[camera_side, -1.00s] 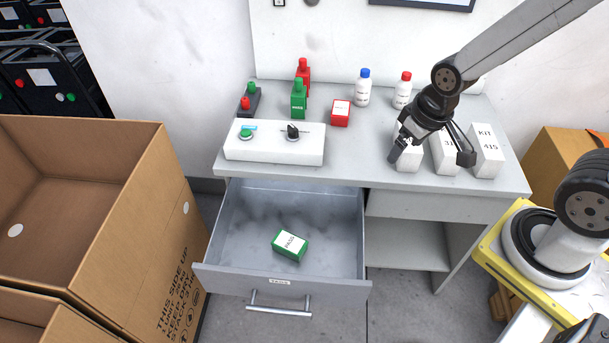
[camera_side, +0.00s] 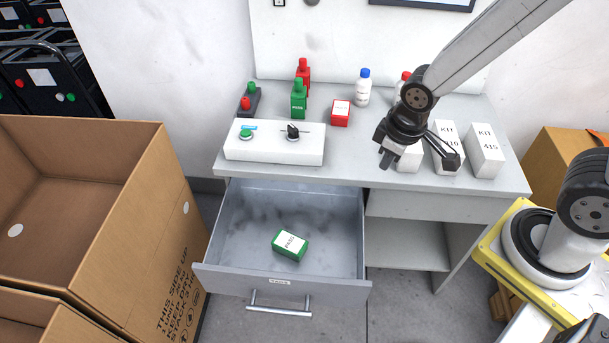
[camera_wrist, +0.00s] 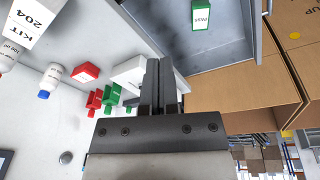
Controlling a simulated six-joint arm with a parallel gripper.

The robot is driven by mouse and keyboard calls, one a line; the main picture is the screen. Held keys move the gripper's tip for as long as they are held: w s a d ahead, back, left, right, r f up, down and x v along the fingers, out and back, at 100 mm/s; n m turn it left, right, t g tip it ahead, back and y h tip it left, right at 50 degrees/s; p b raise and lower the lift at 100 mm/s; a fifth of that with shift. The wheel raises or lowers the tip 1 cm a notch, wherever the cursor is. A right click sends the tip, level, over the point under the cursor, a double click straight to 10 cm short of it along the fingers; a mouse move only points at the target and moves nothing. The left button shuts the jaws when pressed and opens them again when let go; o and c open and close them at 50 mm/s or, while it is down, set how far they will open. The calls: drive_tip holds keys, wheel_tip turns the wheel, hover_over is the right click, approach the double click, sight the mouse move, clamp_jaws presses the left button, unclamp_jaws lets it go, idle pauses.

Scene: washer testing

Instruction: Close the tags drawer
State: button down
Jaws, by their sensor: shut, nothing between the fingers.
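The tags drawer (camera_side: 232,277) is pulled well out from under the left side of the desk. Its grey front has a small label and a metal bar handle (camera_side: 279,310). A green box labelled PASS (camera_side: 290,245) lies inside near the front; it also shows in the wrist view (camera_wrist: 200,18). My gripper (camera_side: 386,163) is above the desk's right half, in front of the white kit boxes and up to the right of the drawer, apart from it. In the wrist view its fingers (camera_wrist: 159,62) are together and empty, with part of the drawer (camera_wrist: 222,57) beyond them.
On the desk (camera_side: 350,150) stand a white switch box (camera_side: 270,151), red and green tag blocks, bottles (camera_side: 363,88) and white kit boxes (camera_side: 486,150). A large open cardboard box (camera_side: 100,215) stands close left of the drawer. Floor in front of the drawer's right side is clear.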

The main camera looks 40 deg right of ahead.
drive_tip(key=a+f+n, duration=0.4)
drive_tip(key=a+n, duration=0.2)
drive_tip(key=a, duration=0.1)
drive_tip(key=n+h, duration=0.1)
drive_tip(key=n, duration=1)
hover_over(325, 299)
drive_tip(key=a, duration=0.1)
drive_tip(key=s+a+x, duration=0.1)
drive_tip(key=s+x, duration=0.1)
drive_tip(key=x, duration=0.8)
drive_tip(key=s+a+f+n, duration=0.5)
drive_tip(key=n, duration=0.1)
drive_tip(key=shift+s+f+h, duration=0.3)
drive_tip(key=shift+f+h, duration=0.1)
drive_tip(key=shift+f, duration=0.2)
drive_tip(key=shift+w+d+f, duration=0.75)
drive_tip(key=shift+f, duration=0.8)
drive_tip(key=shift+w+d+f, duration=0.75)
drive_tip(key=shift+f, duration=0.8)
drive_tip(key=shift+w+d+f, duration=0.75)
drive_tip(key=shift+w+f, duration=0.05)
drive_tip(key=shift+f, duration=0.75)
